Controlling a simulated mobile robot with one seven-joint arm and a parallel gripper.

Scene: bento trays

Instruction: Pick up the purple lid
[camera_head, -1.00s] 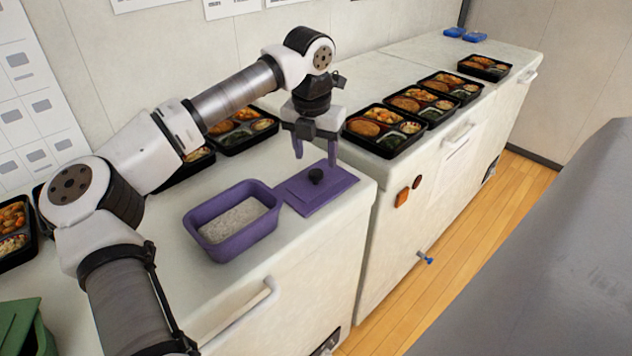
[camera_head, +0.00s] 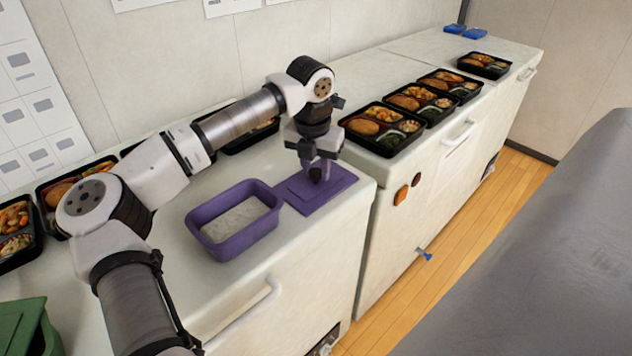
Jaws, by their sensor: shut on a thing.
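The purple lid (camera_head: 338,185) lies flat on the white counter, just right of the purple container. It is a flat rectangle with a small dark knob at its middle, now mostly hidden between my fingers. My gripper (camera_head: 316,175) points straight down over the lid and is shut on its knob. The lid appears to rest on the counter still.
Black bento trays stand behind my arm and on the right-hand counter (camera_head: 384,144). A green bin (camera_head: 30,318) is at the lower left. The counter's front edge is near the lid.

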